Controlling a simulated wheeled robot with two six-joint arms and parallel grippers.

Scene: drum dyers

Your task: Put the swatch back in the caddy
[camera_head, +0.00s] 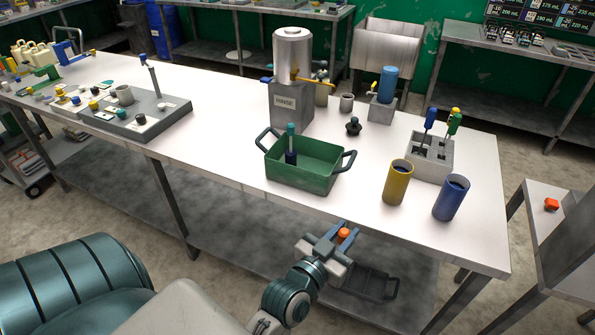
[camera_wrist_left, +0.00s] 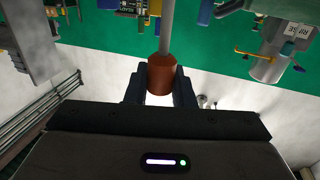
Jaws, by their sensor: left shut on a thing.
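My left gripper (camera_head: 338,240) is in front of the table's near edge, left of the yellow and blue cups. It is shut on an orange-ended piece, likely the swatch (camera_head: 343,233). In the left wrist view the fingers grip its orange-brown end (camera_wrist_left: 160,76), and a grey rod (camera_wrist_left: 166,28) runs up from it out of the picture. A grey block with slots, likely the caddy (camera_head: 430,165), stands at the table's right side. It holds blue-topped and green-and-yellow-topped sticks (camera_head: 453,122). My right gripper is not in view.
A green two-handled tub (camera_head: 325,182) holds a teal-topped stick. A yellow cup (camera_head: 397,184) and a blue cup (camera_head: 450,199) stand in front of the grey block. The RINSE dispenser (camera_head: 291,105) is behind the tub. The table front between tub and yellow cup is clear.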

